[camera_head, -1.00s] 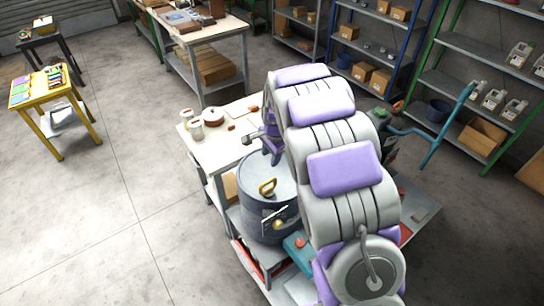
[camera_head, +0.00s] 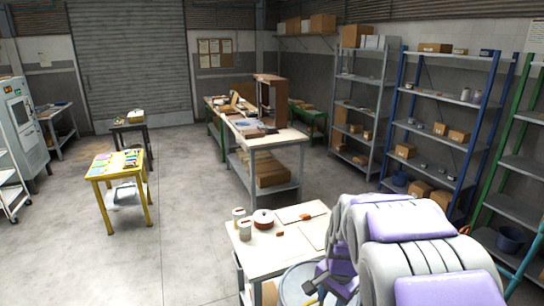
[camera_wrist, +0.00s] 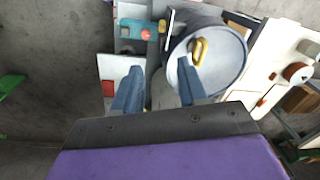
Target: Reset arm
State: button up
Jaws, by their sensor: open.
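My gripper (camera_wrist: 159,78) is open in the wrist view, with two blue-grey fingers apart and nothing seen between their tips. It is above a round blue-grey drum (camera_wrist: 232,62) with a pale lid, and a yellow handle (camera_wrist: 200,50) lies on that lid. In the head view my purple and grey arm fills the lower right. The gripper end shows only partly there, over the drum lid (camera_head: 292,286), which is cut off by the bottom edge.
A white worktable (camera_head: 262,262) holds a red-lidded pot (camera_head: 263,219) and small jars. A teal and red item (camera_wrist: 137,29) lies beside the drum. A yellow table (camera_head: 112,163) stands left, a longer bench (camera_head: 270,138) behind, shelves (camera_head: 435,125) right.

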jog(key=s+f+n+g+b, duration=0.2)
jog(key=s+n+b, duration=0.5)
jog(key=s, duration=2.4)
jog(key=f+n, duration=0.1)
jog(key=n, duration=0.1)
jog(key=shift+a+f+n+g+h, duration=0.15)
jog(key=shift+n+g+h, duration=0.15)
